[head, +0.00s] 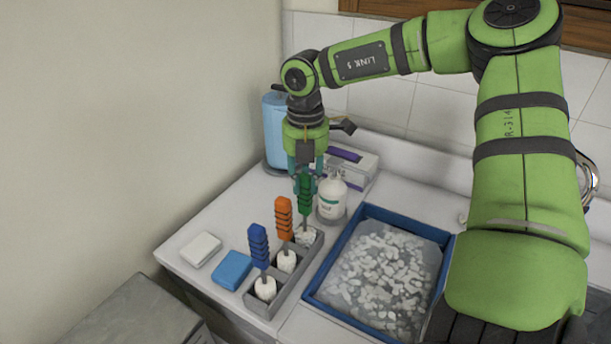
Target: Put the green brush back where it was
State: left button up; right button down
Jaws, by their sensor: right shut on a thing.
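The green brush (305,198) stands upright at the far end of the grey rack (273,307), its white bristle end (305,236) low at the rear slot. Whether it is fully seated cannot be told. My right gripper (304,182) points down and is shut on the top of the green brush's handle. The orange brush (283,220) stands in the middle slot of the rack. The blue brush (259,248) stands in the front slot. My left gripper is not in view.
A white bottle (332,199) stands close right of the green brush. A blue tray of white pieces (449,246) lies right of the rack. A blue sponge (233,270) and white block (201,249) lie left. A blue cylinder (273,128) and grey box (357,172) stand behind.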

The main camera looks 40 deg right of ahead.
jog(key=shift+f, duration=0.1)
jog(key=c, duration=1)
grip_release()
jog(key=shift+c, duration=0.2)
jog(key=shift+r, duration=0.35)
notch_tip(320, 180, up, 12)
jog(key=b, duration=0.2)
jog(key=shift+f, duration=0.15)
